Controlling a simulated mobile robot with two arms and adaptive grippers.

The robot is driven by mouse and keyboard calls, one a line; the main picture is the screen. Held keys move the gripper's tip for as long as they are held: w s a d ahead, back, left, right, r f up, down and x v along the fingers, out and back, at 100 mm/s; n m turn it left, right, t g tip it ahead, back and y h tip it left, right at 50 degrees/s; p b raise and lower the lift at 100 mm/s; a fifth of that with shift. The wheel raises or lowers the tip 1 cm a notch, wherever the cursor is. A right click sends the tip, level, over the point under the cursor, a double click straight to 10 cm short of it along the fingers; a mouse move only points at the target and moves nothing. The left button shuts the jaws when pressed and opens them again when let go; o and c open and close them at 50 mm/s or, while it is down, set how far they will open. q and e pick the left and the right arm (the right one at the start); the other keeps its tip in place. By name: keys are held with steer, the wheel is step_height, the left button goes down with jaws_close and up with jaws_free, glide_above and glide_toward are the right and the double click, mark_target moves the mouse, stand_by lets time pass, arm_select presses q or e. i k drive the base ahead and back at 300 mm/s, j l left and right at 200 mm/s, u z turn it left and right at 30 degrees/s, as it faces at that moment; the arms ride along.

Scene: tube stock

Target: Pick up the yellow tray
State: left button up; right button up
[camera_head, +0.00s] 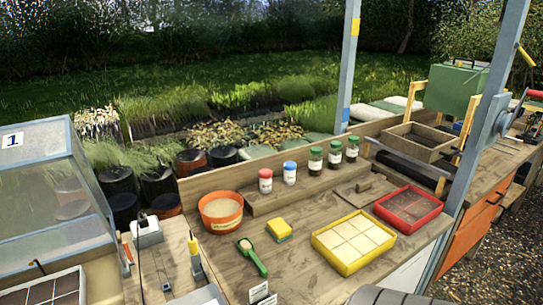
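The yellow tray (371,257) lies flat on the wooden bench (290,250), right of the picture's middle and near the bench's front edge. It is a shallow square tray with a yellow rim, divided into several pale, sandy-looking cells. Nothing covers it. Neither my left nor my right gripper shows in the head view, so I cannot see their state or where they are relative to the tray.
A red tray (427,225) lies close to its right. Several small jars (315,160) line a raised shelf behind. A grey post (483,140) rises at right.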

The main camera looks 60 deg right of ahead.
mark_target(348, 243)
steer(key=z, duration=2.4)
steer(key=i+l+u, duration=0.35)
steer(key=l, duration=0.3)
steer(key=i+l+u, duration=0.2)
steer(key=l, duration=0.15)
